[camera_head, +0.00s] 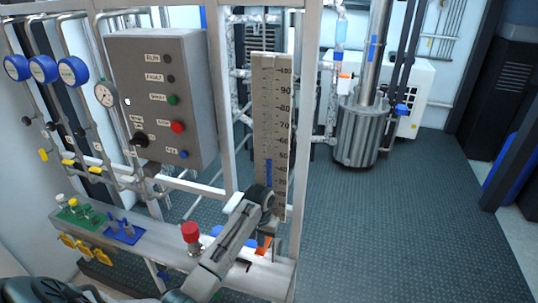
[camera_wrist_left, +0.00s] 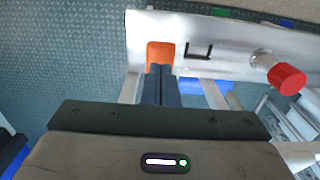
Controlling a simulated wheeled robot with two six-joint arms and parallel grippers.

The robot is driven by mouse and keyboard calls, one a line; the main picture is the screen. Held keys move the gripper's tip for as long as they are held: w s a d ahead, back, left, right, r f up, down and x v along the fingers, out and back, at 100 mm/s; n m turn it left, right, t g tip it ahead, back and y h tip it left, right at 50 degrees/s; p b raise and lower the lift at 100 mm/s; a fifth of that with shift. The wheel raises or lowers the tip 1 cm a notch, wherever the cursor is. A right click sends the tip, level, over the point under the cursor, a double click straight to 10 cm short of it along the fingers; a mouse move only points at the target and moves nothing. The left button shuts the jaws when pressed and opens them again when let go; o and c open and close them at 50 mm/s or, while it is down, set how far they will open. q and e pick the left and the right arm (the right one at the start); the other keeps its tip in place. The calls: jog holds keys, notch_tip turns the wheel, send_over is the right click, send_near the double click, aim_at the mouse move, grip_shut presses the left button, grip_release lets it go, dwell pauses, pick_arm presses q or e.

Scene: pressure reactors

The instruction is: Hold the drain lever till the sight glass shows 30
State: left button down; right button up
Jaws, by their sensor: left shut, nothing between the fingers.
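The sight glass (camera_head: 261,120) is a tall upright scale in the head view. Its blue column (camera_head: 268,172) tops out near the 50 mark. The drain lever appears as an orange piece (camera_head: 264,243) low on the bench front, partly hidden by my left arm. It also shows in the left wrist view (camera_wrist_left: 160,54), on the pale metal rail. My left gripper (camera_wrist_left: 160,76) is shut and empty, its fingertips at the lever's near edge. I cannot tell whether they touch it. In the head view the left gripper (camera_head: 266,228) is mostly hidden behind the wrist. My right gripper is not in view.
A red knob (camera_head: 190,232) stands on the bench beside my left arm; it also shows in the wrist view (camera_wrist_left: 287,77). A grey control box (camera_head: 158,95) hangs above. Green (camera_head: 85,214) and blue (camera_head: 122,233) racks sit to the left. The floor at right is clear.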

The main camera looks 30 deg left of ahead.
pick_arm(q)
jog(key=shift+f, duration=0.15)
jog(key=shift+f+b, duration=0.4)
jog(key=shift+f, duration=0.6)
jog(key=shift+f+b, duration=0.3)
jog(key=shift+f, duration=0.8)
dwell(0.7)
dwell(4.6)
